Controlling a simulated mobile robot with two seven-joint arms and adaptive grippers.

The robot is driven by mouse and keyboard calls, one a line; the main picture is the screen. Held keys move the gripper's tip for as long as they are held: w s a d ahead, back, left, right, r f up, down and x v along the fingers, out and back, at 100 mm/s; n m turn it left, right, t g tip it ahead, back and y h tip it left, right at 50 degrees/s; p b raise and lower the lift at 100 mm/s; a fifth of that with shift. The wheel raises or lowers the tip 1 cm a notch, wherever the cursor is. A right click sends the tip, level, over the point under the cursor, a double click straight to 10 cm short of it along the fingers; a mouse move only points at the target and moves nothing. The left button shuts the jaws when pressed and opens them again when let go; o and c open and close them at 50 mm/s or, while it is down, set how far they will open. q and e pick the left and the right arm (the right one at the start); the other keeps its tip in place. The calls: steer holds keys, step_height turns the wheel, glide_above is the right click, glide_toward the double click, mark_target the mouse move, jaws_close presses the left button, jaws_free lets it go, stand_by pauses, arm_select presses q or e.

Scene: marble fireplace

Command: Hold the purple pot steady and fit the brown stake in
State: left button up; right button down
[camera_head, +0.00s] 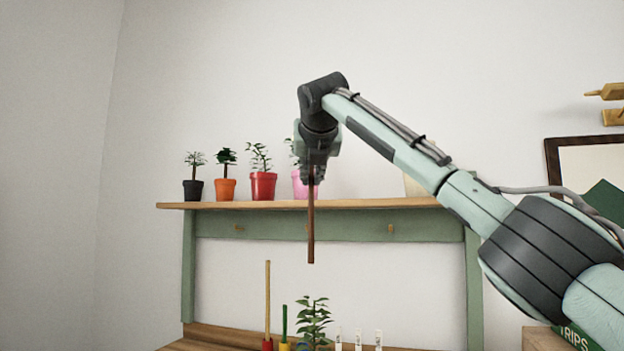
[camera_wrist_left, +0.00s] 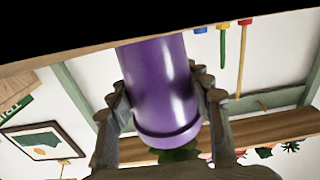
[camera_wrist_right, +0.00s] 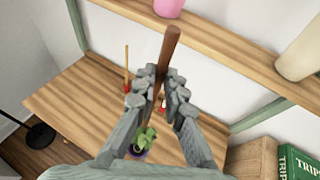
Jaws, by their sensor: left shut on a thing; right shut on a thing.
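The brown stake (camera_head: 311,225) hangs upright from my right gripper (camera_head: 311,178), high above the leafy plant (camera_head: 313,320). In the right wrist view, the fingers (camera_wrist_right: 160,88) are shut around the stake (camera_wrist_right: 168,48). The purple pot (camera_wrist_left: 160,85) fills the middle of the left wrist view, with the fingers of my left gripper (camera_wrist_left: 162,92) shut on its two sides. In the right wrist view, the plant (camera_wrist_right: 145,137) stands in the pot below the stake, partly between the fingers. The stake is apart from the pot. The left gripper is out of the head view.
A shelf (camera_head: 380,203) behind carries several potted plants, including a red pot (camera_head: 263,187) and a pink pot (camera_head: 300,186). A tan stick (camera_head: 267,300) and a green stick (camera_head: 284,322) stand at the back of the wooden bench (camera_wrist_right: 75,105). Green boxes (camera_wrist_right: 300,162) sit at right.

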steer(key=shift+r, duration=0.1)
stand_by(0.3)
steer(key=shift+r, duration=1.25)
steer(key=shift+r, duration=1.15)
arm_select(q)
steer(key=o, duration=1.5)
steer(key=shift+c, duration=0.2)
steer(key=shift+s, duration=0.1)
